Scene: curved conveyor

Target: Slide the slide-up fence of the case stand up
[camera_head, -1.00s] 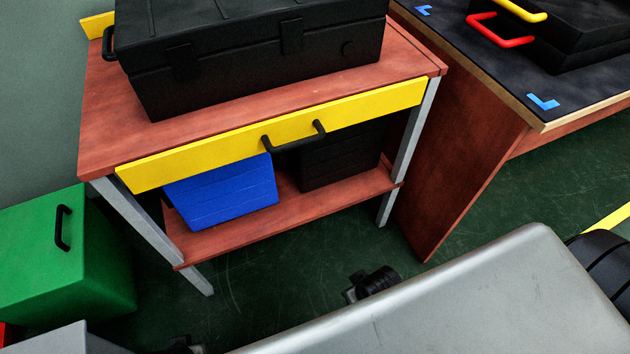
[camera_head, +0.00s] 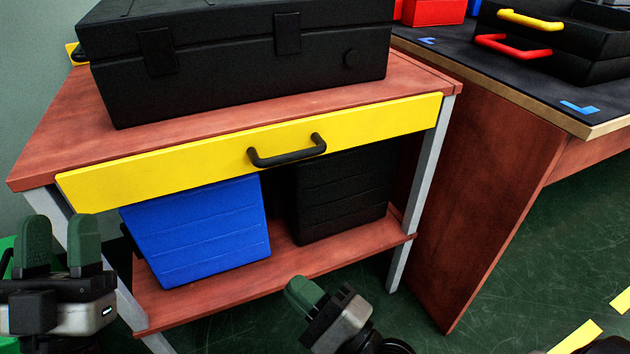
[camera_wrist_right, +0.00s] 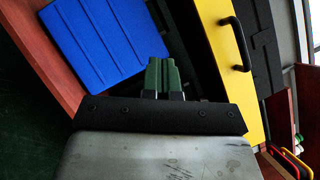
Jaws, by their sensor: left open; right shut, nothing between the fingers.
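The case stand (camera_head: 215,120) has a reddish wooden top and grey legs. Its yellow slide-up fence (camera_head: 390,120) lies along the front edge, below the top's surface, with a black handle (camera_head: 287,151) at its middle. The fence (camera_wrist_right: 222,50) and handle (camera_wrist_right: 240,45) also show in the right wrist view. My left gripper (camera_head: 61,240) is open and empty, in front of the stand's left end. My right gripper (camera_head: 303,292) is shut and empty, below and apart from the handle. Its green fingers (camera_wrist_right: 161,76) sit side by side in the wrist view.
A black case (camera_head: 240,60) stands on the stand's top. A blue case (camera_head: 200,232) and a black case (camera_head: 345,190) sit on the lower shelf (camera_head: 340,245). A dark-topped table (camera_head: 510,75) at the right holds black cases and a red one.

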